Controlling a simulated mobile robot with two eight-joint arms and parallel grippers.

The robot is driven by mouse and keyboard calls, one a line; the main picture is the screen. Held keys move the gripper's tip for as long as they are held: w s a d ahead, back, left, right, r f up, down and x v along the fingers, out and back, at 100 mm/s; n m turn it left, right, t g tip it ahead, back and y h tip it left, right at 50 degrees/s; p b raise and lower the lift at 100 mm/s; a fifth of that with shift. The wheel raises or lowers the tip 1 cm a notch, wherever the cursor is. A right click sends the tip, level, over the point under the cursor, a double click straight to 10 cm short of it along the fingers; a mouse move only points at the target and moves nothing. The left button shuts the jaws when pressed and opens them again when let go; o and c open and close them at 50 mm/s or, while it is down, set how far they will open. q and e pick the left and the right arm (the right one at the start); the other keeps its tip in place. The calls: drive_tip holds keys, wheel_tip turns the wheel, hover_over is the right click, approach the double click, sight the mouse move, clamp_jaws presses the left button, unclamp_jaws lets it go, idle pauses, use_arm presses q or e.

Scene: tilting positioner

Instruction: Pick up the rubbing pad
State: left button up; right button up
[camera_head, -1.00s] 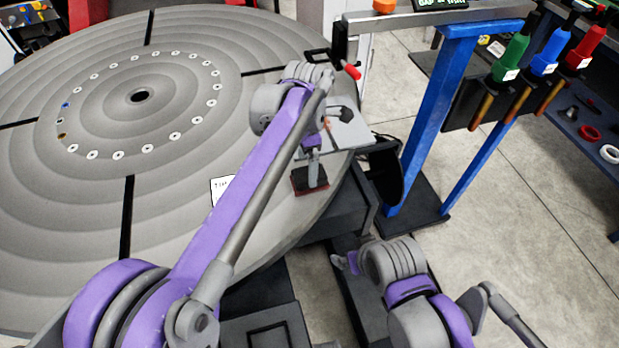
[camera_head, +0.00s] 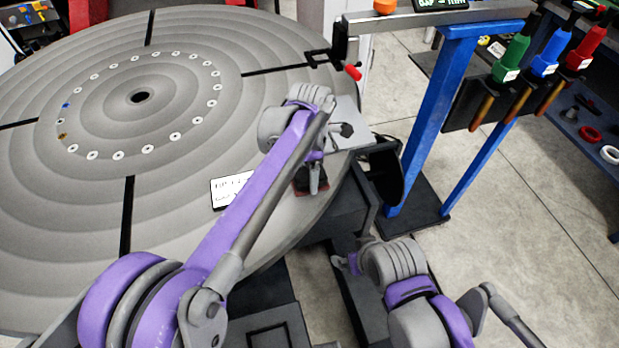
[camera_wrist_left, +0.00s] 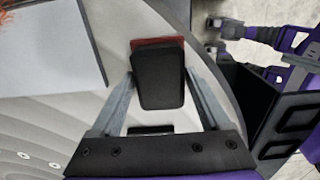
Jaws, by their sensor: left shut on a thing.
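The rubbing pad (camera_wrist_left: 158,82) shows in the left wrist view as a black block with a red layer along its far edge. In the head view only a small dark red part (camera_head: 300,186) shows, near the rim of the large grey disc (camera_head: 140,215); the rest is behind my arm. My left gripper (camera_head: 314,180) is shut on the pad, with its fingers along both sides of the black block. I cannot tell whether the pad touches the disc. My right gripper (camera_head: 346,263) is at the lower middle, apart from the disc; its jaws are too small to judge.
A white text card (camera_head: 229,191) lies on the disc left of my left arm. A light grey plate (camera_head: 347,118) lies near the rim beyond the gripper. A blue-legged stand (camera_head: 436,110) with green, blue and red-handled tools is to the right.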

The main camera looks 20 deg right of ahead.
use_arm(q)
drive_tip(key=shift+r, duration=0.1)
drive_tip(key=shift+c, duration=0.3)
wheel_tip(320, 180, up, 10)
drive_tip(key=shift+f+p, duration=0.15)
drive_tip(key=shift+p, duration=0.2)
